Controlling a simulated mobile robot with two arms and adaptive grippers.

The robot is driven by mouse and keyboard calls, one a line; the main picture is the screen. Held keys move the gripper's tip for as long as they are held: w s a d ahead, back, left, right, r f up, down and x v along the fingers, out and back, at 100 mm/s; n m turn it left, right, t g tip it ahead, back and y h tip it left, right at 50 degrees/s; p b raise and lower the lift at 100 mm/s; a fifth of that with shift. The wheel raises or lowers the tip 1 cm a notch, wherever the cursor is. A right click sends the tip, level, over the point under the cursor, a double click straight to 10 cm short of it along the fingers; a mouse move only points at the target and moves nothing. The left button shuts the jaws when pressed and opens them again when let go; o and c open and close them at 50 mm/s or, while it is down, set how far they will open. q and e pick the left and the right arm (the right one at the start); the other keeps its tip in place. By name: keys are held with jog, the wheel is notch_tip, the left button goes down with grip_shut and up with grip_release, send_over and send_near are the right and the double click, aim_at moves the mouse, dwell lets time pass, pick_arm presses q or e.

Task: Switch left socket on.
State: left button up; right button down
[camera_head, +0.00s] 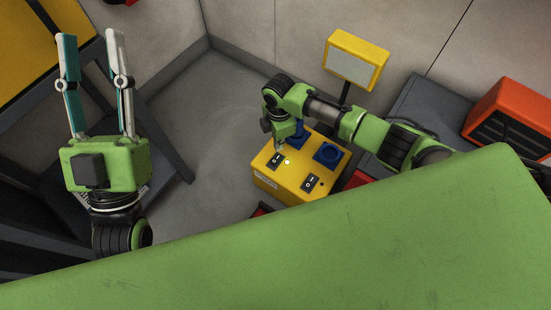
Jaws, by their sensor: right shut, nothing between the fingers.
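A yellow socket box (283,185) stands in the middle of the camera_head view. It has two blue sockets at its back; the left socket (298,141) is partly hidden by my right gripper, and the right socket (328,154) is clear. In front are a black left switch (275,160) and a black right switch (311,183). A small light (287,162) beside the left switch looks bright white; the one beside the right switch (321,184) looks dark. My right gripper (279,148) is shut, its tip just above or at the left switch; contact is unclear. My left gripper (91,36) is open and empty.
A yellow-framed panel (355,66) on a post stands behind the box. An orange-red unit (512,112) sits on a grey bench (421,97) at the right. A dark frame with a yellow top (35,38) is at the left. Bare floor (205,110) lies between.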

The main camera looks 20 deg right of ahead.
pick_arm(q)
jog(key=w+f+g+p, duration=0.1)
jog(key=w+f+g, duration=0.2)
jog(key=f, duration=0.2)
jog(key=shift+w+d+y, duration=0.15)
jog(key=shift+w+y, duration=0.15)
jog(key=shift+y, duration=0.1)
jog(key=shift+f, duration=0.1)
dwell(0.3)
